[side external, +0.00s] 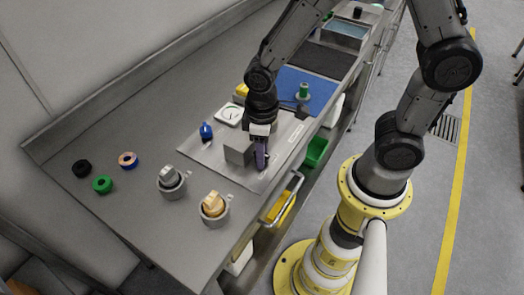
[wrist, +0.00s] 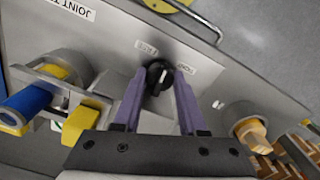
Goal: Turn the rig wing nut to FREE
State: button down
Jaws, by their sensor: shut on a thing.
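The wing nut (wrist: 158,77) shows in the wrist view as a small black knob with a pale mark, on a light grey panel. My gripper (wrist: 158,84) has its two purple fingers on either side of it and is shut on it. Two small white labels sit close by, one above left (wrist: 147,47) and one to the right (wrist: 184,67); their lettering is too small to read surely. In the side external view my gripper (side external: 261,158) points down at the front of the light metal plate (side external: 215,160), and its fingers hide the wing nut.
A grey upright block (side external: 238,150) stands just left of my gripper. A blue part (side external: 206,131) and a white dial (side external: 228,113) are on the plate behind. Two cups (side external: 171,184) (side external: 214,211) stand at the left front. A rail handle (side external: 284,200) runs along the bench front.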

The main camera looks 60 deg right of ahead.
jog(key=shift+w+r+n, duration=0.1)
jog(key=shift+r+n, duration=0.05)
jog(key=shift+n, duration=0.75)
jog(key=c, duration=0.8)
grip_release()
jog(key=shift+o, duration=0.2)
notch_tip(320, 180, up, 14)
